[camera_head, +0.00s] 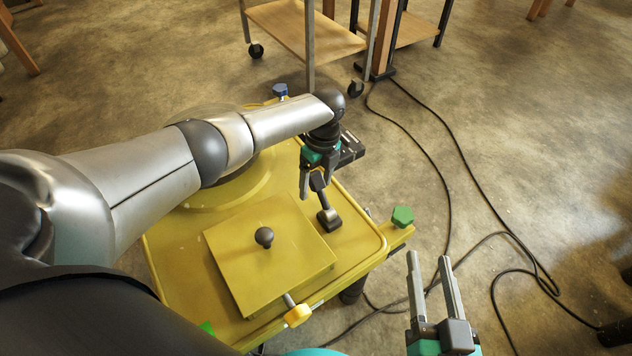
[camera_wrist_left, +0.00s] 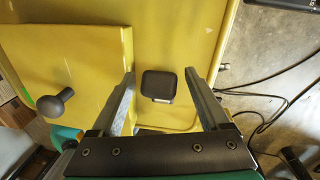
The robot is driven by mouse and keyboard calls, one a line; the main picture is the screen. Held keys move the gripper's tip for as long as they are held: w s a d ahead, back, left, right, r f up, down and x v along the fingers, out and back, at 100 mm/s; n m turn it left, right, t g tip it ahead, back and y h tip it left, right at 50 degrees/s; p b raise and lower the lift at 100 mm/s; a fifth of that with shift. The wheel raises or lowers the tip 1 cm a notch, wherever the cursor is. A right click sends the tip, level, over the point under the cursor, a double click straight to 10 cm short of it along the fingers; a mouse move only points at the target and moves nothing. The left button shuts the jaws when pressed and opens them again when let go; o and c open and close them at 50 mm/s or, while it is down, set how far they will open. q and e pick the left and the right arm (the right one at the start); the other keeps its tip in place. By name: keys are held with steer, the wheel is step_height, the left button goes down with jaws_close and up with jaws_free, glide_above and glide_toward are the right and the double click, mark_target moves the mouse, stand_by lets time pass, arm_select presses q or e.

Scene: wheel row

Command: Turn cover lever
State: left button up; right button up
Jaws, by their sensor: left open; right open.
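A yellow square cover (camera_head: 285,262) with a round black knob (camera_head: 264,237) lies on the yellow table (camera_head: 165,270). Beside the cover's right edge stands a dark lever (camera_head: 328,219) with a square head. My left gripper (camera_head: 312,188) is open above and just behind it, pointing down. In the left wrist view the lever's square head (camera_wrist_left: 158,86) shows between the two spread fingers, apart from both. The black knob (camera_wrist_left: 55,103) is at the left there. My right gripper (camera_head: 428,258) is open and empty, off the table's right corner.
A yellow knob (camera_head: 297,315) on a rod sticks out at the table's front edge. A green knob (camera_head: 402,216) is at the right corner, a blue knob (camera_head: 280,91) at the back. Black cables (camera_head: 455,175) lie on the floor. A wheeled cart (camera_head: 305,40) stands behind.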

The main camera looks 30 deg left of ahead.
arm_select(q)
steer(key=shift+c, duration=0.4)
jaws_close()
stand_by(0.9)
